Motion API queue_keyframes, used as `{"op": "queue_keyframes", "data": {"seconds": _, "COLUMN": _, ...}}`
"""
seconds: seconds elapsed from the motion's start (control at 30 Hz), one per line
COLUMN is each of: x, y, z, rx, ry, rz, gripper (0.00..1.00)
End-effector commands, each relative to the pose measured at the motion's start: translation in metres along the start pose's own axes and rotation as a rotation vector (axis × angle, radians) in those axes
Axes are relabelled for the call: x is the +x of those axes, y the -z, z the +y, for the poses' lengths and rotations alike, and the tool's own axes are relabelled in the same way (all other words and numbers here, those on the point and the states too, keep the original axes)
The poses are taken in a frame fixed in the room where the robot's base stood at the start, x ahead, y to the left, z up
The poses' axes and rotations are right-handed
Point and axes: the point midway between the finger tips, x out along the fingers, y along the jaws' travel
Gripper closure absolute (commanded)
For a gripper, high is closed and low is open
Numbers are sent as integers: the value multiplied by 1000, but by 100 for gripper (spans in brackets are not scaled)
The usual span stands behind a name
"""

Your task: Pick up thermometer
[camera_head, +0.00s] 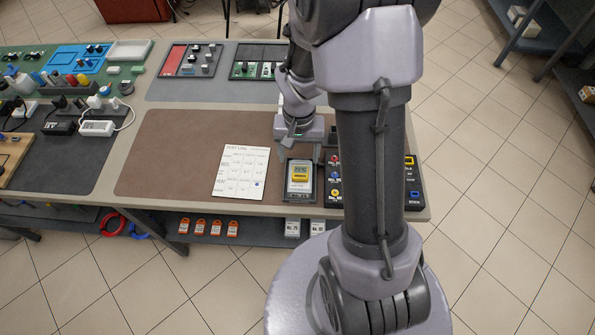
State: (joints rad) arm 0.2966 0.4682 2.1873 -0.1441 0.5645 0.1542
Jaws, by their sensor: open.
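A small device with a yellow body and a pale display, which looks like the thermometer (299,174), lies in a dark grey tray (299,195) near the front edge of the table's brown mat. My gripper (299,157) points down just above and behind the device, with its fingers spread apart. The jaws are open and nothing shows between them. I cannot tell whether the fingertips touch the tray. My arm hides part of the table to the right of the tray.
A white printed sheet (241,172) lies left of the tray. A dark panel with coloured sockets (334,190) is close on the right, partly behind my arm. Cables, plugs and boards crowd the left and back. The brown mat (165,160) is clear to the left.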

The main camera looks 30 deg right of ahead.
Motion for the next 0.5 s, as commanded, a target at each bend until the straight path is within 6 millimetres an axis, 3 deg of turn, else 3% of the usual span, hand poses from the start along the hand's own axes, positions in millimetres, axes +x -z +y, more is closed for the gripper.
{"op": "queue_keyframes", "data": {"seconds": 0.3, "x": 54, "y": -5, "z": 6, "rx": 0, "ry": 0, "rz": -1, "gripper": 33}}
{"op": "queue_keyframes", "data": {"seconds": 0.5, "x": 61, "y": -4, "z": 5, "rx": 0, "ry": 1, "rz": 2, "gripper": 33}}
